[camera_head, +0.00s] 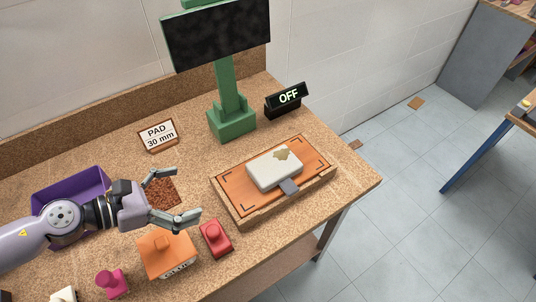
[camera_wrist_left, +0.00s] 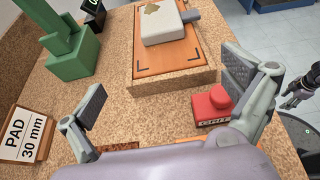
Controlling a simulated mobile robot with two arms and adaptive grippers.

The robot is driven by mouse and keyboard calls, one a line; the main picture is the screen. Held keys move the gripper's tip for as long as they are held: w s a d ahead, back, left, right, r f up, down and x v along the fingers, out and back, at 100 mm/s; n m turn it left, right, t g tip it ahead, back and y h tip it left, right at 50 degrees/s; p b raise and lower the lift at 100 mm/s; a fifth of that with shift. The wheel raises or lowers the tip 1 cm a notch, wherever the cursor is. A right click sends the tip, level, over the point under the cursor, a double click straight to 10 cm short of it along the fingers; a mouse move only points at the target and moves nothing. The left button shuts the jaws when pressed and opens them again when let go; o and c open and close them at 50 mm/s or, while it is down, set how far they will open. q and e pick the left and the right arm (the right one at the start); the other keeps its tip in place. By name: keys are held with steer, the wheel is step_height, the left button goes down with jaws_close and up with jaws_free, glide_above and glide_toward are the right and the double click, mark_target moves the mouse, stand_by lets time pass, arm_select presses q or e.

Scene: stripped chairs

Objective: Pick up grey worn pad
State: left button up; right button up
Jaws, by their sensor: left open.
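The grey worn pad (camera_head: 274,168) is a pale block with a brown worn patch on top and a dark grey tab (camera_head: 289,187) at its front edge. It lies flat on an orange board (camera_head: 238,199) with black corner marks. In the left wrist view the pad (camera_wrist_left: 165,27) is at the top, beyond my fingers. My left gripper (camera_head: 182,190) is open and empty, over the table left of the board, with its fingers towards the pad. It also shows in the left wrist view (camera_wrist_left: 165,85). A dark gripper at that view's right edge seems to be my right one (camera_wrist_left: 300,88); its jaws are unclear.
A green stand (camera_head: 231,121) with a dark screen and an OFF sign (camera_head: 287,100) stand behind the board. A PAD 30 mm sign (camera_head: 158,135), purple bin (camera_head: 72,190), orange block (camera_head: 167,254) and red button (camera_head: 215,238) surround my left gripper. The table's edge is right of the board.

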arm_select(q)
steer(key=p, duration=0.7)
glide_toward(253, 176)
steer(key=x, duration=0.3)
steer(key=shift+w+a+r, duration=0.1)
steer(key=p+x, duration=0.1)
steer(key=x, duration=0.4)
steer(key=shift+w+d+f, duration=0.15)
steer(key=shift+d+f, duration=0.1)
steer(key=shift+d, duration=0.05)
steer(key=shift+w+d+f, duration=0.1)
steer(key=shift+d+f, duration=0.05)
steer(key=shift+d, duration=0.05)
arm_select(e)
step_height(253, 176, up, 8)
steer(key=s, duration=0.1)
steer(key=shift+d, duration=0.3)
arm_select(q)
steer(key=shift+c, duration=0.2)
arm_select(e)
steer(key=shift+r, duration=0.1)
arm_select(q)
steer(key=c, duration=1.2)
arm_select(e)
steer(key=shift+a, duration=0.3)
